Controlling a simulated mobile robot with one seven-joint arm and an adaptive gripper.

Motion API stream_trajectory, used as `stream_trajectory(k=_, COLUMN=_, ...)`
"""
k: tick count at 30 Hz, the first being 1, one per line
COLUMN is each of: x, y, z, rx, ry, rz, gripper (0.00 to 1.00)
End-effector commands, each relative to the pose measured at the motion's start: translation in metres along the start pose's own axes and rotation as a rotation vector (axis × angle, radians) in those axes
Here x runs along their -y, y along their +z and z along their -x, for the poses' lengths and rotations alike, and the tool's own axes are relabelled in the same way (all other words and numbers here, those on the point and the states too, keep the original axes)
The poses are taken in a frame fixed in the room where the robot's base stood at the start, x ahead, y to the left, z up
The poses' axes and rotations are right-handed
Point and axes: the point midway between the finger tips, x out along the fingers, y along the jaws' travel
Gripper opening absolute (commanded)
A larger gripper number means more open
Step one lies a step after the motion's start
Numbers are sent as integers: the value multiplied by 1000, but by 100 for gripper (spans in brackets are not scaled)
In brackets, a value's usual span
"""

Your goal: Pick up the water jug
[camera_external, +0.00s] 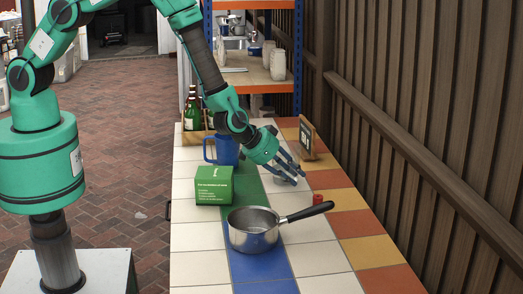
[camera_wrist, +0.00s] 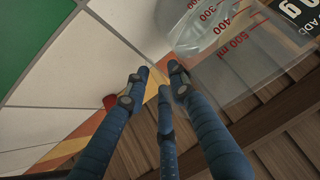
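A blue jug with a handle (camera_external: 226,150) stands on the tiled counter, left of my gripper, in the external view. I cannot tell which is the water jug. My gripper (camera_external: 287,172) is low over the counter, its fingers extended and apart, with nothing seen between them. In the wrist view its fingertips (camera_wrist: 158,76) appear near the clear jug's lower left; contact cannot be told.
A green box (camera_external: 214,186) and a steel saucepan (camera_external: 254,232) with a black handle stand nearer on the counter (camera_external: 199,266). A small red item (camera_external: 318,198) and a framed sign (camera_external: 307,139) are at right. Bottles (camera_external: 192,112) stand behind; a wooden wall runs along the right.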

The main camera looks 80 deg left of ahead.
Motion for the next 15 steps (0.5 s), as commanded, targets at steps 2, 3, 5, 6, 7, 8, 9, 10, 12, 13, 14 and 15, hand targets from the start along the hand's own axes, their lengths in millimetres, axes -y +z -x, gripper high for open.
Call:
stream_trajectory(k=2, x=0, y=0, z=0, rx=0, ry=0, rz=0, gripper=18)
stream_trajectory(k=3, x=0, y=0, z=0, rx=0, ry=0, rz=0, gripper=10)
stream_trajectory(k=5, x=0, y=0, z=0, rx=0, ry=0, rz=0, gripper=0)
stream_trajectory(k=6, x=0, y=0, z=0, rx=0, ry=0, rz=0, gripper=0)
stream_trajectory(k=7, x=0, y=0, z=0, rx=0, ry=0, rz=0, gripper=0)
stream_trajectory(k=8, x=0, y=0, z=0, rx=0, ry=0, rz=0, gripper=0)
stream_trajectory(k=9, x=0, y=0, z=0, rx=0, ry=0, rz=0, gripper=0)
stream_trajectory(k=10, x=0, y=0, z=0, rx=0, ry=0, rz=0, gripper=0)
stream_trajectory(k=12, x=0, y=-1, z=0, rx=-2, ry=0, rz=0, gripper=0)
stream_trajectory(k=13, x=0, y=-1, z=0, rx=-2, ry=0, rz=0, gripper=0)
stream_trajectory(k=14, x=0, y=-1, z=0, rx=-2, ry=0, rz=0, gripper=0)
stream_trajectory(k=15, x=0, y=-1, z=0, rx=-2, ry=0, rz=0, gripper=0)
